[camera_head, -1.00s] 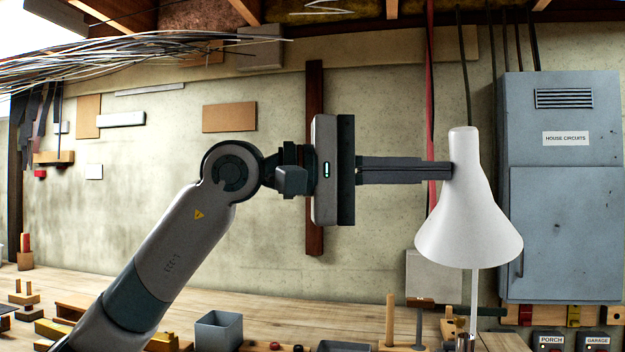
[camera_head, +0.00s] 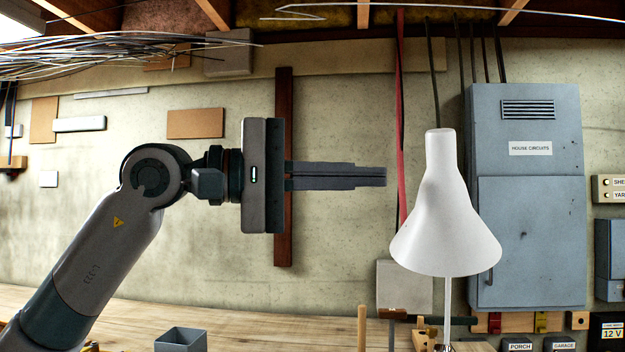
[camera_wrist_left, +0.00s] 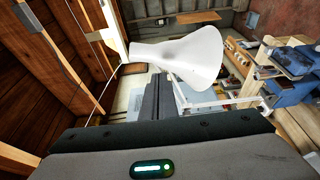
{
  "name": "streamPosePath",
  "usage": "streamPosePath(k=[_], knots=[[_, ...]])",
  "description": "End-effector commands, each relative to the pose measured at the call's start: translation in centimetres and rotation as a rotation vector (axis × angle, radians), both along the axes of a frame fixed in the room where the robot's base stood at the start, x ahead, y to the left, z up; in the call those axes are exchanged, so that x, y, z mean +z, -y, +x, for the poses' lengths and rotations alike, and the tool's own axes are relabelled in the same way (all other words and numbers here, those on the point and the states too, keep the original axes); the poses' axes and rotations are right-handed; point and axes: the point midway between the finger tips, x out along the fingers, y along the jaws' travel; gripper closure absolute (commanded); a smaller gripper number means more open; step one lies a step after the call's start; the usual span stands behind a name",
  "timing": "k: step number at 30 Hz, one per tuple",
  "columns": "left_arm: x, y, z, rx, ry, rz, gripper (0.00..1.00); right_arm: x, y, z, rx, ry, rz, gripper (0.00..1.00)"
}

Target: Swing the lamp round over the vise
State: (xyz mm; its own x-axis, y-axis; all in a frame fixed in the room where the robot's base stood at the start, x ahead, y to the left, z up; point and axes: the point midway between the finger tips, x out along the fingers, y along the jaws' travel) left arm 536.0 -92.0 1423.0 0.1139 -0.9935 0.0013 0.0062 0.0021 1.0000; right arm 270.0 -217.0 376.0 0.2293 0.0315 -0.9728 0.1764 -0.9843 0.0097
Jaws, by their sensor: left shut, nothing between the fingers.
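The lamp has a white cone shade (camera_head: 444,222), upright with its wide mouth down, on a thin pale stem above the bench. It also shows in the left wrist view (camera_wrist_left: 182,58), just beyond my fingertips. My left gripper (camera_head: 385,176) is shut and empty, pointing right at about the height of the shade's upper part. In the head view a gap of wall shows between the fingertips and the shade. In the left wrist view its fingers (camera_wrist_left: 158,98) point toward the shade. My right gripper is not in view.
A grey electrical cabinet (camera_head: 530,240) is on the wall behind and right of the lamp. A wooden bench (camera_head: 270,325) runs along the bottom, with a grey open box (camera_head: 181,340) on it. Bundled wires (camera_head: 110,60) hang at upper left.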

Motion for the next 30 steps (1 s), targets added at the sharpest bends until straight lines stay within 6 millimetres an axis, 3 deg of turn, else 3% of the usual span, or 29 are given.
streamPosePath(k=[15, 30], knots=[[0.0, -5.3, -5.7, 0.000, 0.003, -0.001, 1.00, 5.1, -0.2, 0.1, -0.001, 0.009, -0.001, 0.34], [0.0, -5.9, -6.4, 0.000, 0.001, 0.000, 1.00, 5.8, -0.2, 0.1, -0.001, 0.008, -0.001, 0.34]])
